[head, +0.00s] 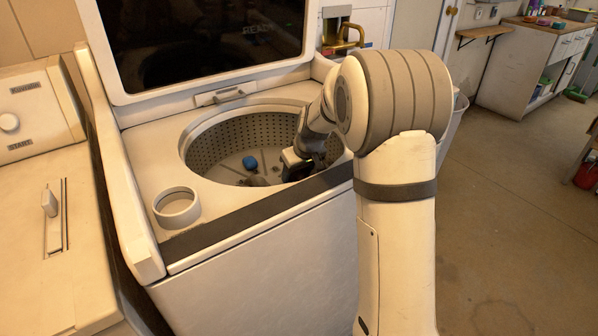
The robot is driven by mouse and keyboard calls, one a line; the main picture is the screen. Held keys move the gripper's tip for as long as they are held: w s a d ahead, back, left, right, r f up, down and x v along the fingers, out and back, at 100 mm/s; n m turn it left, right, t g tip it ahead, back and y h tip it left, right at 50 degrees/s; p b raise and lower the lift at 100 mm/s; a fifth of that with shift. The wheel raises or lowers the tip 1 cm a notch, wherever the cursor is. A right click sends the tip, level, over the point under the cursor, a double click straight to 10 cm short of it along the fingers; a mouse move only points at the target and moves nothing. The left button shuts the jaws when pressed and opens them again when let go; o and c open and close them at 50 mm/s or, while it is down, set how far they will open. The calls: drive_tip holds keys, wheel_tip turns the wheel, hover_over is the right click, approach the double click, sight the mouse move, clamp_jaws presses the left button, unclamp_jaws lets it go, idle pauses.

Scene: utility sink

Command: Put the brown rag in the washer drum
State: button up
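The top-loading washer's drum (226,137) is open, with a perforated grey wall and a blue cap (250,162) at its middle. My arm reaches in from the right, and my gripper (290,172) is inside the drum opening, low near the front right wall. A small dull brown-grey lump (257,181), possibly the brown rag, shows on the drum floor just left of my gripper. The front rim hides part of it. I cannot tell whether my gripper touches it, or whether its fingers are open or shut.
The washer's lid (200,40) stands raised behind the drum. A round white-rimmed opening (177,207) is at the front left of the washer top. Another white machine (40,220) stands close on the left. Open floor (510,220) lies to the right.

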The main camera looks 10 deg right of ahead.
drive_tip(key=o, duration=0.4)
drive_tip(key=shift+o, duration=0.2)
drive_tip(key=shift+r+p, duration=0.3)
drive_tip(key=shift+r, duration=0.05)
drive_tip(key=p+v, duration=0.2)
drive_tip(key=v, duration=0.9)
drive_tip(key=shift+r, duration=0.3)
drive_tip(key=shift+s+r, duration=0.1)
drive_tip(key=shift+s, duration=0.05)
